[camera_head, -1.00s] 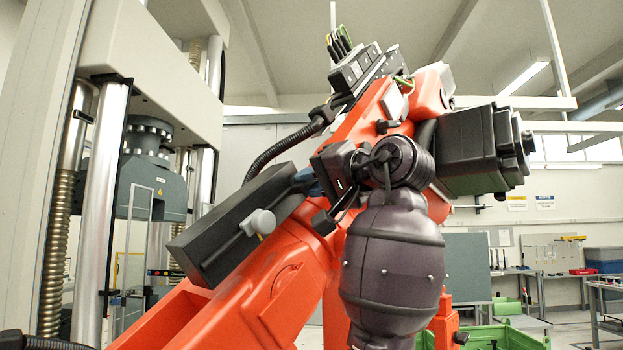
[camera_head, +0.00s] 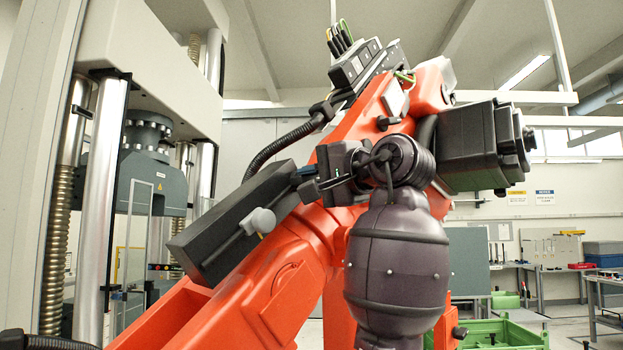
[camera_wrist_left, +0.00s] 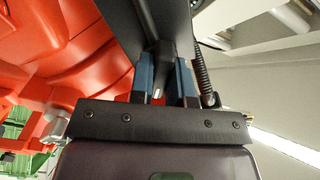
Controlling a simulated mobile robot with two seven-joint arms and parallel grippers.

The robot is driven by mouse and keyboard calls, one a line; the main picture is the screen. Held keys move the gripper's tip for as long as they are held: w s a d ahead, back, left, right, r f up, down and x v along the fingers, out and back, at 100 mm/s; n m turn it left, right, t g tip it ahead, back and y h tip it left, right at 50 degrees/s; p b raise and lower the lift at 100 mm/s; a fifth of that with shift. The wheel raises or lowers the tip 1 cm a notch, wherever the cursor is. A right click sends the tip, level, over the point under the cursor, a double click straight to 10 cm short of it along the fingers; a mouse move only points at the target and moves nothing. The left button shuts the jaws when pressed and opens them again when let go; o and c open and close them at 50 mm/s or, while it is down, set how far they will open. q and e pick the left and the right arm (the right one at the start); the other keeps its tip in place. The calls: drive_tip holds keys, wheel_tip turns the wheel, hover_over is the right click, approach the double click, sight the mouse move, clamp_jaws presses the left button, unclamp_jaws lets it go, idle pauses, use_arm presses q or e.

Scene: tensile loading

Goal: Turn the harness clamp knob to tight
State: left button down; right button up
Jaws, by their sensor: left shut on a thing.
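A long black housing (camera_head: 222,222) lies slanted along the orange machine. A dark knob-like part (camera_wrist_left: 165,68) at its end sits between the two blue fingers of my left gripper (camera_wrist_left: 164,82) in the left wrist view; I take it as the harness clamp knob. The fingers are shut on it, a pale tip showing below. In the head view my left gripper (camera_head: 302,178) reaches the housing's upper right end, and the knob is hidden there. A light grey round handle (camera_head: 262,220) sticks out from the housing's side. My right gripper is not in view.
The orange machine body (camera_head: 268,285) is close below and behind my gripper. A black ribbed cable (camera_head: 275,148) runs just above the housing and shows beside the fingers in the wrist view. A grey test frame with steel columns (camera_head: 105,200) stands left.

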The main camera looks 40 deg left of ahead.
use_arm(q)
drive_tip(key=c, duration=1.4)
unclamp_jaws()
drive_tip(key=shift+o, duration=0.2)
drive_tip(key=shift+d, duration=0.15)
drive_tip(key=s+d+b, duration=0.1)
drive_tip(key=d+b, duration=0.1)
drive_tip(key=d, duration=0.8)
drive_tip(key=shift+s+d, duration=0.25)
drive_tip(key=shift+s, duration=0.05)
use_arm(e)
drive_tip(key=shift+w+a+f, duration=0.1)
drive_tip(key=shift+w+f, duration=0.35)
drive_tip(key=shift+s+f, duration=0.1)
